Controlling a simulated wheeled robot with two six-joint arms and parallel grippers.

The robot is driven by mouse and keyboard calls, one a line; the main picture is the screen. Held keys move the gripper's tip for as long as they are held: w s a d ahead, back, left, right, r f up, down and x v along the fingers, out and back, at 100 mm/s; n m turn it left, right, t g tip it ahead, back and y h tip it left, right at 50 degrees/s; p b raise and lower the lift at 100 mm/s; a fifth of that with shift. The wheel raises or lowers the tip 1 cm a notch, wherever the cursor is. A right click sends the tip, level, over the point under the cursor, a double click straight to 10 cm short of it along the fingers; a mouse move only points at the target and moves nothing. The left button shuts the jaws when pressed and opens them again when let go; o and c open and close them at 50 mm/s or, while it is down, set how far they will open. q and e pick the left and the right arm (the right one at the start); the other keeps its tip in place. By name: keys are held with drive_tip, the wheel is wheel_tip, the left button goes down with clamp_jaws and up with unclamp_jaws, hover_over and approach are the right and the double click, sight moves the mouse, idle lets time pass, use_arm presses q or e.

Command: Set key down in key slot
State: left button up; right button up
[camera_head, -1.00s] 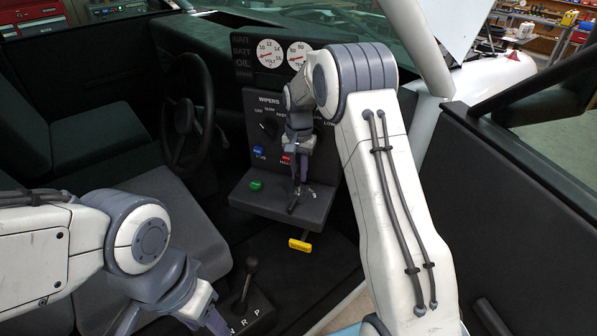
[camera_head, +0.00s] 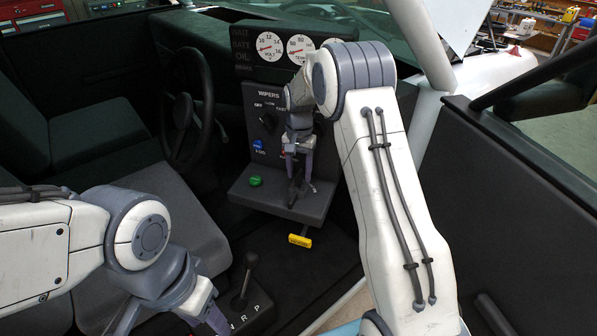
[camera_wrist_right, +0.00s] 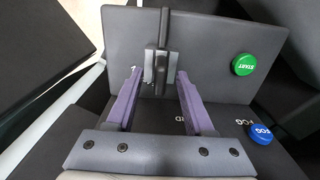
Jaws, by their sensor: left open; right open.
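My right gripper (camera_head: 299,173) is open in front of the dashboard ledge, one finger on each side of a dark key-like piece (camera_head: 293,197). In the right wrist view the right gripper (camera_wrist_right: 160,72) has a clear gap between its two purple fingers. There the dark upright piece (camera_wrist_right: 163,30) stands at a small silver plate (camera_wrist_right: 153,75) on the ledge, which looks like the key slot. The fingers seem apart from the piece. How deep it sits cannot be told. My left gripper (camera_head: 170,322) is open and empty at the lower left, partly cut off by the frame.
The grey ledge (camera_head: 240,193) carries a green START button (camera_head: 256,181). A blue FOG button (camera_head: 258,144) and wiper knob (camera_head: 268,122) are on the panel above. A yellow handle (camera_head: 300,241) hangs below. The steering wheel (camera_head: 207,100) and gear lever (camera_head: 246,276) are to the left.

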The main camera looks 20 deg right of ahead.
sight(299, 172)
wheel_tip(299, 172, up, 10)
drive_tip(key=b, duration=0.2)
drive_tip(key=shift+r+b, duration=0.25)
drive_tip(key=shift+b, duration=0.05)
idle(0.4)
drive_tip(key=s+a+n+b, duration=0.2)
drive_tip(key=s+a+n, duration=0.6)
drive_tip(key=s+a, duration=0.95)
drive_tip(key=s+f+n, duration=0.3)
drive_tip(key=s, duration=0.6)
drive_tip(key=s+f+n+y, duration=0.1)
drive_tip(key=s+n, duration=0.3)
drive_tip(key=s, duration=0.6)
drive_tip(key=shift+s+a+f, duration=0.15)
drive_tip(key=shift+a+f, duration=0.1)
drive_tip(key=shift+f, duration=0.65)
